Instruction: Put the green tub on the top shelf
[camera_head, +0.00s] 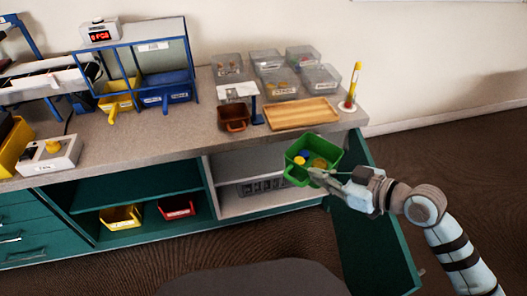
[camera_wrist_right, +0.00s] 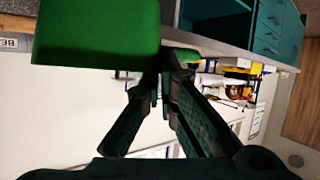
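The green tub (camera_head: 325,148) is held in the air in front of the counter's right end, its open top facing up. The open cabinet has a pale upper shelf (camera_head: 240,176), bare where visible, to the tub's left. My left gripper is not in view.
The teal cabinet door (camera_head: 370,235) stands open below my right arm. Grey bins (camera_head: 265,186) sit on the cabinet's lower level. On the counter are a brown tub (camera_head: 234,124), a wooden tray (camera_head: 301,112), and clear bins. Yellow (camera_head: 120,218) and red tubs (camera_head: 177,208) sit in the left compartment.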

